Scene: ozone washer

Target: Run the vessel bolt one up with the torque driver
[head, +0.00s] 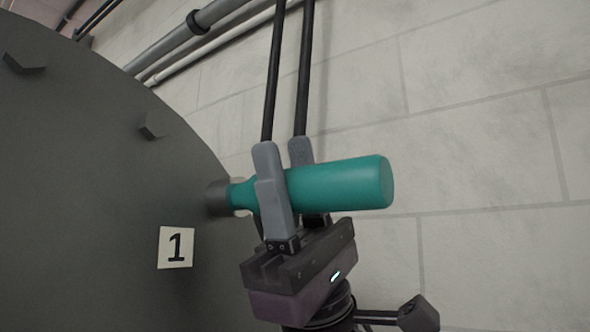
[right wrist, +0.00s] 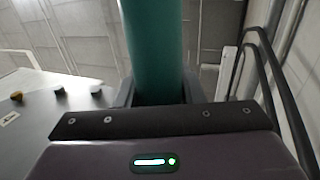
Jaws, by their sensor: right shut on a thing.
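My right gripper (head: 287,190) is shut on the teal handle of the torque driver (head: 345,184), which lies roughly level. The driver's grey socket end (head: 217,198) points left at the dark round vessel face (head: 90,200), just above the label "1" (head: 176,247). The socket covers the spot there, so bolt one is hidden, and I cannot tell how far the socket is seated on it. In the right wrist view the teal handle (right wrist: 153,45) stands between my fingers. My left gripper is not in view.
Two more hex bolts, an upper-left one (head: 25,63) and a nearer one (head: 152,125), sit on the vessel face. Dark vertical pipes (head: 305,70) run behind the gripper. A grey pipe (head: 200,30) crosses above. The pale block wall (head: 480,130) at right is bare.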

